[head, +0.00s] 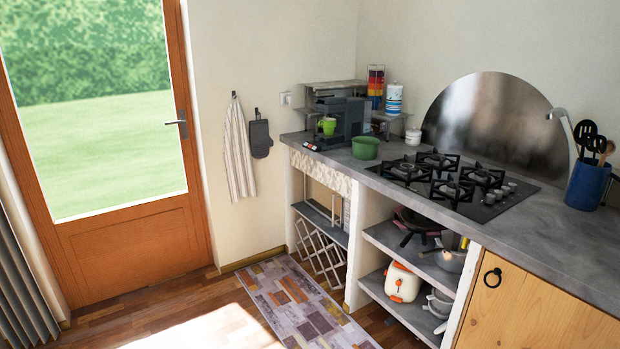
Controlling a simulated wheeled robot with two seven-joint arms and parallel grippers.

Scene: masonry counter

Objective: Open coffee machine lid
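The dark coffee machine (347,119) stands on the grey counter at its far left end, near the wall corner. A green cup (327,126) sits at its front, under the spout area. The machine is small and dark in the head view, and I cannot tell whether its lid is open or shut. Neither of my grippers shows in the head view.
A green pot (365,148) stands just right of the machine, beside the gas hob (452,180). A small shelf (334,86) rises behind the machine. A rug (305,305) lies on the floor before the counter. The wooden door (133,259) is at the left.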

